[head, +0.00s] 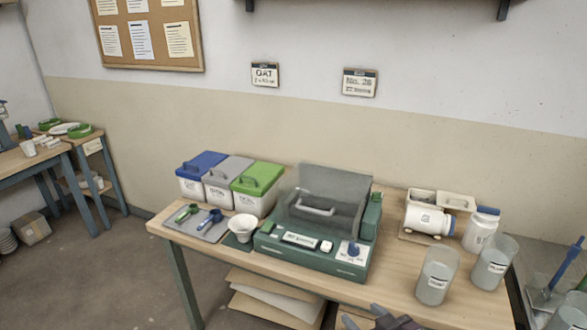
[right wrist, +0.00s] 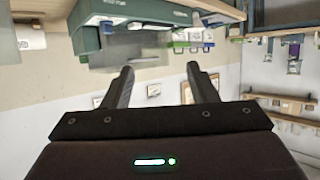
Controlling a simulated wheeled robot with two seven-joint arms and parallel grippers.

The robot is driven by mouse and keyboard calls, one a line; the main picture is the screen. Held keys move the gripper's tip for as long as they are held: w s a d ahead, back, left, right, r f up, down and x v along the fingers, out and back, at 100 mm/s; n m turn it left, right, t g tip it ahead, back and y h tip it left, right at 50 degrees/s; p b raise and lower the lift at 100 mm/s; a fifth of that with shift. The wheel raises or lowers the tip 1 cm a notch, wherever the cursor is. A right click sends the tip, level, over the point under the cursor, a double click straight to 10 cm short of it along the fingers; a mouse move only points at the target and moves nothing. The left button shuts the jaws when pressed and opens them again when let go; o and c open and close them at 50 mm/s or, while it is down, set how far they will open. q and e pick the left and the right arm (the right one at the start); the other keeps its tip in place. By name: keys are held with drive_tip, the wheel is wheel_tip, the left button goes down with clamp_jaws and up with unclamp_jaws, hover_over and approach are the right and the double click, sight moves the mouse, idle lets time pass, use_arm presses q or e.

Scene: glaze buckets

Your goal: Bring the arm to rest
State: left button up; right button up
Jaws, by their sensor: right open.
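My right gripper (head: 376,319) shows only at the bottom edge of the head view, at the front of the wooden table (head: 405,292). In the right wrist view its two fingers (right wrist: 161,80) stand wide apart with nothing between them. The rest of my right arm is hidden below the frame. My left gripper is in neither view.
A green scale with a grey lid (head: 318,240) stands mid-table. Lidded blue, grey and green buckets (head: 250,200) stand left of it. Clear beakers (head: 435,280), a lying white jar (head: 428,220) and an upright jar (head: 480,232) are to the right.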

drive_tip(key=w+d+f+g+h, duration=0.1)
drive_tip(key=d+f, duration=0.2)
drive_tip(key=f, duration=0.3)
drive_tip(key=d+f+m+h, duration=0.1)
drive_tip(key=d+f, duration=0.2)
drive_tip(key=f, duration=0.3)
drive_tip(key=w+d+f+g+h, duration=0.1)
drive_tip(key=d+f, duration=0.3)
drive_tip(key=f, duration=0.2)
drive_tip(key=s+d+f+m+g+h, duration=0.15)
drive_tip(key=s+f, duration=0.25)
drive_tip(key=f, duration=0.4)
drive_tip(key=s+d+f+n+g, duration=0.1)
drive_tip(key=s+d+f+g, duration=0.15)
drive_tip(key=f, duration=0.65)
drive_tip(key=s+f+g, duration=0.2)
drive_tip(key=s+f, duration=1)
drive_tip(key=s, duration=0.3)
drive_tip(key=s+a+f+g, duration=0.1)
drive_tip(key=s+a+f, duration=0.1)
drive_tip(key=s, duration=0.6)
drive_tip(key=s+a+f+g, duration=0.2)
drive_tip(key=s+f, duration=0.3)
drive_tip(key=s, duration=0.4)
drive_tip(key=shift+a+g, duration=0.3)
drive_tip(key=shift+a, duration=0.2)
drive_tip(key=shift+w+f, duration=0.1)
